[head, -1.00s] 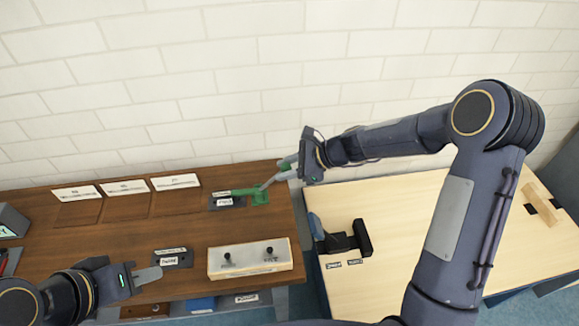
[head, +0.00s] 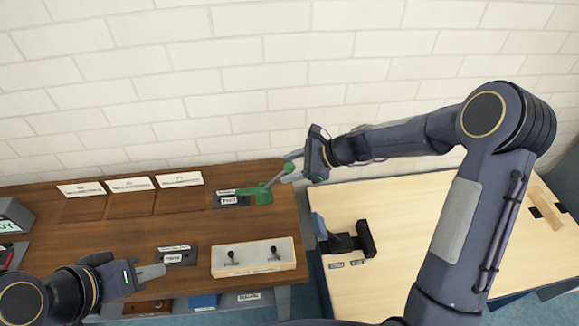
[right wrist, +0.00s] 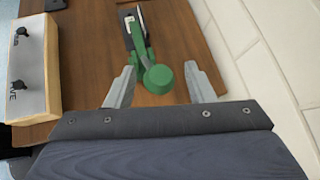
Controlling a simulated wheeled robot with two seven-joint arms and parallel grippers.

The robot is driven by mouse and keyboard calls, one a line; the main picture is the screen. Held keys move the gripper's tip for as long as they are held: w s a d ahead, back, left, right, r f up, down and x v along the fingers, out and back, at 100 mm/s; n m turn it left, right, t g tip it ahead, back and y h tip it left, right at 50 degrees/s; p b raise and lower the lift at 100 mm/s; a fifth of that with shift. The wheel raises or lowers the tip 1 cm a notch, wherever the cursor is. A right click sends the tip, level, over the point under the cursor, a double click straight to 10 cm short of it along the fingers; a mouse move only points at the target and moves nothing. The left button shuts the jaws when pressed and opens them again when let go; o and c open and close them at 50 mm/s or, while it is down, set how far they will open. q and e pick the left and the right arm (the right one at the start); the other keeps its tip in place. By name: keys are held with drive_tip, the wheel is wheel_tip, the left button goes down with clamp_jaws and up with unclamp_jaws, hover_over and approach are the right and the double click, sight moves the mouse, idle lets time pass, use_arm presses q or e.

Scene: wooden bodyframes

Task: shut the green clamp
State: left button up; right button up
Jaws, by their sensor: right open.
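The green clamp (head: 264,196) stands at the right end of the brown table, beside a dark labelled plate. Its lever slants up toward my right gripper (head: 290,168). In the right wrist view, the clamp's round green knob (right wrist: 160,78) shows between the two spread fingertips of my right gripper (right wrist: 160,88). That gripper is open; a gap shows on each side of the knob. My left gripper (head: 150,272) is low on the left, near the table's front, away from the clamp. Its finger opening does not show clearly.
A pale box with two black knobs (head: 252,262) stands at the table's front right. Several white label cards (head: 130,185) line the back. A white brick wall rises behind. A pale table (head: 400,220) with a black holder (head: 345,241) is at the right.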

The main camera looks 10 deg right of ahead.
drive_tip(key=v, duration=0.7)
drive_tip(key=shift+d, duration=0.1)
drive_tip(key=shift+s+r, duration=0.1)
drive_tip(key=s+d+r+n+h, duration=0.2)
drive_tip(key=s+r+n, duration=0.25)
drive_tip(key=s, duration=0.35)
drive_tip(key=s+d+r+n+h, duration=0.1)
drive_tip(key=s+r+n, duration=0.3)
drive_tip(key=s+n, duration=0.3)
drive_tip(key=s+d+f+n+t+h, duration=0.1)
drive_tip(key=s+n, duration=0.2)
drive_tip(key=s, duration=0.3)
drive_tip(key=s+d+n+t+h, duration=0.1)
drive_tip(key=s+d+n+h, duration=0.1)
drive_tip(key=s, duration=0.4)
drive_tip(key=shift+s+d+f+n, duration=0.2)
drive_tip(key=shift+d+f+n, duration=0.15)
drive_tip(key=shift+n, duration=0.3)
